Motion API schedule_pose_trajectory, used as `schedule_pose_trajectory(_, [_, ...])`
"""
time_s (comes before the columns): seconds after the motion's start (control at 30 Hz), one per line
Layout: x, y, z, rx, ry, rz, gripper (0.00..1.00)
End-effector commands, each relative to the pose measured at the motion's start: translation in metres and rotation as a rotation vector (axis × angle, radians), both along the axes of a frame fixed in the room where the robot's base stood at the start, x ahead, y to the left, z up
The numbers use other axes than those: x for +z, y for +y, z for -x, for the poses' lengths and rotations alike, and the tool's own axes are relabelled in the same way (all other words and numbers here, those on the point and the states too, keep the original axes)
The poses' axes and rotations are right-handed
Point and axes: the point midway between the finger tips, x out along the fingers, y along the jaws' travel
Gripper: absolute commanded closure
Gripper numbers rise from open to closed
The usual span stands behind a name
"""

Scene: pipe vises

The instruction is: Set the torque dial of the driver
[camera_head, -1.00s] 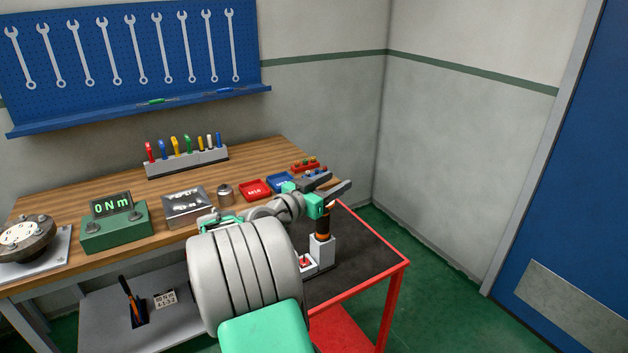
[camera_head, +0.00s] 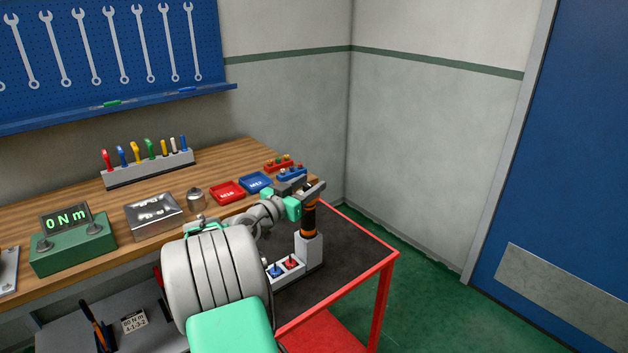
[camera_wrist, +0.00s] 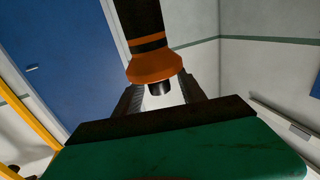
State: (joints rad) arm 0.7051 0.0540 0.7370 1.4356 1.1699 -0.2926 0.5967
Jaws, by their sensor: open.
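The driver (camera_head: 308,222), black with orange bands, stands upright in a grey block (camera_head: 308,250) on the dark top of the red cart. My gripper (camera_head: 312,188) is at the driver's upper end, its two grey fingers apart. In the wrist view, the driver (camera_wrist: 155,66) shows a black body, an orange band, a flared orange collar and a small dark tip. The open gripper (camera_wrist: 161,92) has a finger on each side of that end. I cannot tell whether either finger touches it. No dial markings are readable.
A green tester (camera_head: 75,246) reading 0 Nm, a metal box (camera_head: 154,214), red (camera_head: 227,193) and blue trays (camera_head: 257,182) stand on the bench (camera_head: 240,155). Blue and red pieces sit beside the driver's block. The cart's red rail (camera_head: 340,297) edges free floor at right.

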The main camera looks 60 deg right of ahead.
Motion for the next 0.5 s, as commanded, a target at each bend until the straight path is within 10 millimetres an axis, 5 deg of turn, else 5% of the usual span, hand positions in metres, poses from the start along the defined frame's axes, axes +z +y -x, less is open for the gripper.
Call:
schedule_pose_trajectory(0.2, [0.001, -0.025, 0.006, -0.002, 0.000, 0.000, 0.52])
schedule_pose_trajectory(0.5, [0.000, -0.025, 0.007, -0.002, 0.000, 0.000, 0.58])
